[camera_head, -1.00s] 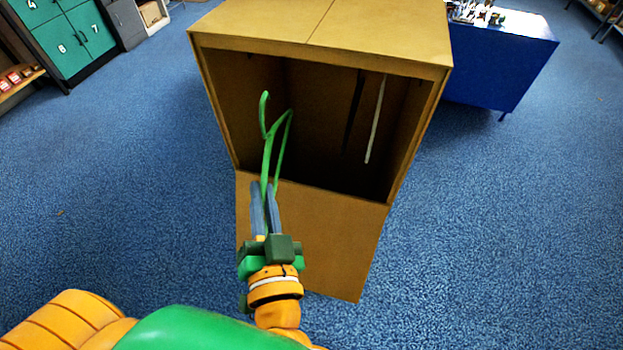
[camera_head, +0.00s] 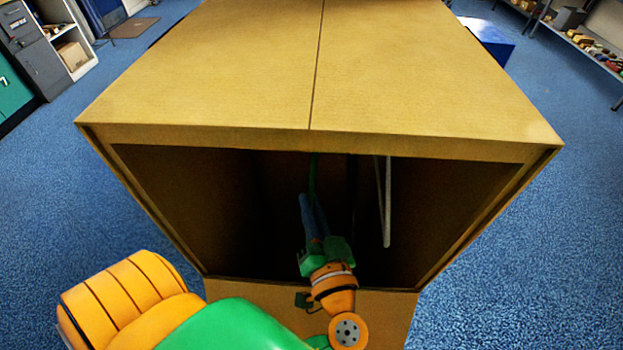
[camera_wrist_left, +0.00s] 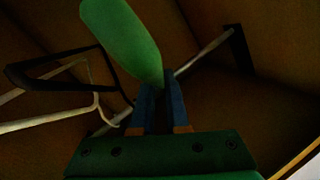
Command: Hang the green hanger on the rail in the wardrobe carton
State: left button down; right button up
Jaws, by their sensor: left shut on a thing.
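The wardrobe carton (camera_head: 220,80) stands in front of me with its front open. My left gripper (camera_head: 308,198) reaches inside it, shut on the green hanger (camera_head: 313,170), of which only a thin part shows in the head view. In the left wrist view the green hanger (camera_wrist_left: 122,40) rises from the blue fingers (camera_wrist_left: 160,95). The pale rail (camera_wrist_left: 205,55) runs slantwise behind the fingers to a dark bracket. The green hook is hidden, so I cannot tell whether it touches the rail. My right gripper is not in view.
A white hanger (camera_head: 384,200) hangs inside, right of my gripper. A white hanger (camera_wrist_left: 45,122) and a black hanger (camera_wrist_left: 50,70) show left in the wrist view. The carton's side walls and top edge surround my arm. Blue floor lies clear on both sides.

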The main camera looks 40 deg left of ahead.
aim_at(314, 185)
pick_arm(q)
jog(key=shift+w+d+r, duration=0.1)
jog(key=shift+w+r, duration=0.1)
jog(key=shift+r, duration=0.05)
jog(key=w+a, duration=0.1)
jog(key=w, duration=0.1)
jog(key=w+a+p, duration=0.1)
jog(key=w, duration=0.1)
jog(key=shift+w+a, duration=0.1)
jog(key=shift+a, duration=0.25)
jog(key=shift+w+a+f+b, duration=0.35)
jog(key=shift+w+f, duration=0.1)
jog(key=shift+w, duration=0.1)
jog(key=shift+w+a+f+b, duration=0.25)
jog(key=shift+w+f+b, duration=0.15)
jog(key=shift+w, duration=0.1)
jog(key=shift+f+b, duration=0.5)
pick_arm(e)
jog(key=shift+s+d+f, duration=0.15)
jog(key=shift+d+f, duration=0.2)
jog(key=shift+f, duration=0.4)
